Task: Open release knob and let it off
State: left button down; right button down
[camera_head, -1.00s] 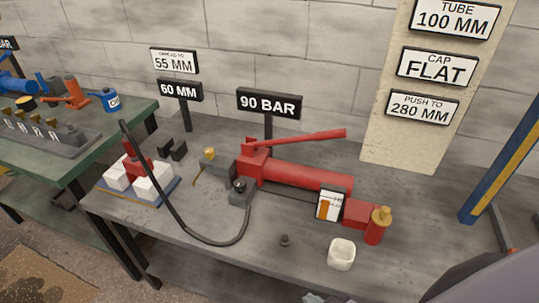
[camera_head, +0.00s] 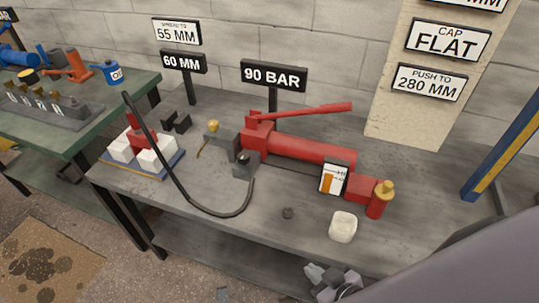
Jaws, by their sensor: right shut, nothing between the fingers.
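A red hand pump (camera_head: 300,147) lies on the grey bench, its long red handle (camera_head: 310,113) raised above the barrel. At its left end sits a grey block with a dark round knob (camera_head: 243,159), and a brass-coloured knob (camera_head: 213,126) stands further left. I cannot tell which is the release knob. A black hose (camera_head: 175,185) loops from the block to a red jack on white blocks (camera_head: 140,145). My right gripper (camera_head: 322,277) is shut and empty, low in front of the bench edge, well away from the pump. My left gripper is not in view.
A red cylinder with a brass top (camera_head: 380,199) stands at the pump's right end. A 90 BAR sign (camera_head: 273,76) stands behind. The front middle of the bench is mostly clear.

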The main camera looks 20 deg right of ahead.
aim_at(244, 157)
jog(key=j+z, duration=0.1)
jog(key=z, duration=0.35)
jog(key=j+z, duration=0.2)
jog(key=z, duration=0.25)
jog(key=i+j+z, duration=0.1)
jog(key=z, duration=0.35)
jog(key=j+z, duration=0.15)
jog(key=z, duration=0.25)
